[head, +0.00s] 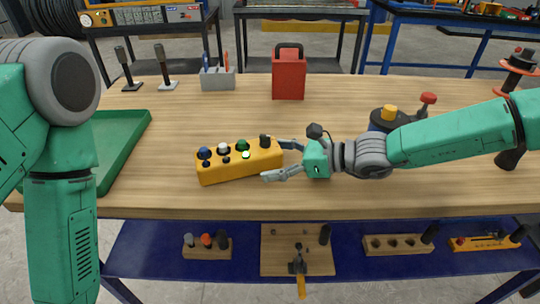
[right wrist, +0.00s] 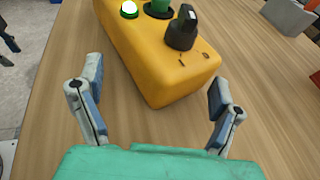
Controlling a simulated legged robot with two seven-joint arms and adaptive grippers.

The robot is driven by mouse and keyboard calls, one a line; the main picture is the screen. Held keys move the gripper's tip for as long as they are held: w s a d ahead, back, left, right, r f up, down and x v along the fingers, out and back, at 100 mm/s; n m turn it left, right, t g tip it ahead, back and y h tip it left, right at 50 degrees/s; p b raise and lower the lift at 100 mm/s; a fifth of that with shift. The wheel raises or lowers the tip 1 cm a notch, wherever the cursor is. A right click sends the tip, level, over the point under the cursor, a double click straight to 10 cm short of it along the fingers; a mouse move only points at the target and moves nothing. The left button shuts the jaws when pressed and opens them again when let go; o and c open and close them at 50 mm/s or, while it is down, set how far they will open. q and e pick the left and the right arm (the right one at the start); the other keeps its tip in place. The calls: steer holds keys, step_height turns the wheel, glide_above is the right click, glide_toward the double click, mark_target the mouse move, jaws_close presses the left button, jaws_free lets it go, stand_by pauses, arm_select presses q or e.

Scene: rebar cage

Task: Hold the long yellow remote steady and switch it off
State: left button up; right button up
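The long yellow remote (head: 240,164) lies on the wooden bench, slightly slanted. Its top carries blue, white and green buttons, small black parts and a glowing green lamp (right wrist: 129,9). A black rotary knob (right wrist: 181,30) stands near its right end. My right gripper (head: 272,160) is open, its fingers on either side of that end. In the right wrist view the remote's end lies ahead of the spread fingers (right wrist: 158,102), with gaps on both sides. My left forearm leaves the head view at the bottom; a dark jointed part at the wrist view's left edge may be its gripper.
A green tray (head: 123,141) lies at the left. A red can (head: 289,76), a grey tool holder (head: 218,79) and two upright black-handled tools stand behind. A round dark device with a yellow button (head: 390,112) sits behind my right arm. Bench around the remote is clear.

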steer(key=shift+a, duration=0.15)
jaws_close()
steer(key=c, duration=2)
jaws_free()
steer(key=shift+c, duration=2)
jaws_free()
